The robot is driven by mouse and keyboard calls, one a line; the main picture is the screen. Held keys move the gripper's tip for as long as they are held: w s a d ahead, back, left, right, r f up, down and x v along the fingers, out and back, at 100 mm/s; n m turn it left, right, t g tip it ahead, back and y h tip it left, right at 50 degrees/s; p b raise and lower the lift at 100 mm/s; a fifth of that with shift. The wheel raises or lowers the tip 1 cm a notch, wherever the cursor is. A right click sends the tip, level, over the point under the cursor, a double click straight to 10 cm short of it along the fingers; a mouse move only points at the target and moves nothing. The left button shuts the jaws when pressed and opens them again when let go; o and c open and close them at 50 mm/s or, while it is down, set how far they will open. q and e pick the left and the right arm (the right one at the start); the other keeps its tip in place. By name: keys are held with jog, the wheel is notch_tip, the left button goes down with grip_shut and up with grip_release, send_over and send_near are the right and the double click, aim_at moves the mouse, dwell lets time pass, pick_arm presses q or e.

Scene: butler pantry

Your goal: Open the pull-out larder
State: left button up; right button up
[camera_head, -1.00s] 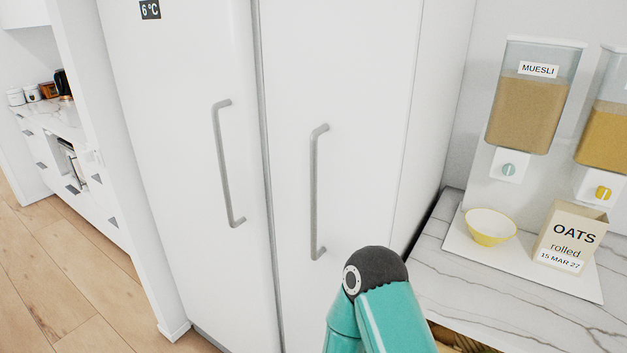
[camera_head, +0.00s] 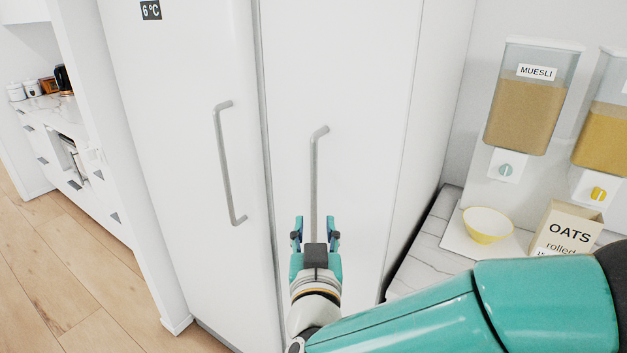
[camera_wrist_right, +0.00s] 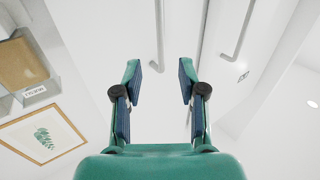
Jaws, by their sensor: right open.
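The pull-out larder (camera_head: 355,95) is the tall white front right of the fridge, and it is shut. Its long grey vertical handle (camera_head: 315,180) shows in the head view, with its lower end hidden behind my right gripper. My right gripper (camera_head: 314,228) is open and empty. Its two fingers stand either side of the handle's line in the head view. In the right wrist view, the larder handle (camera_wrist_right: 158,35) ends near the gap between the fingertips (camera_wrist_right: 160,68). I cannot tell how far the fingers are from the bar. My left gripper is out of view.
The fridge (camera_head: 180,90) with a 6 °C display and its own handle (camera_head: 225,165) stands left. On the right, a marble counter (camera_head: 425,245) holds a yellow bowl (camera_head: 487,225), an oats box (camera_head: 568,230) and a muesli dispenser (camera_head: 525,100). Wooden floor lies left.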

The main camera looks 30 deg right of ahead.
aim_at(314, 184)
jog(key=p+x, duration=0.3)
jog(key=x, duration=1.3)
jog(key=shift+f, duration=0.1)
jog(key=shift+c, duration=0.2)
grip_shut()
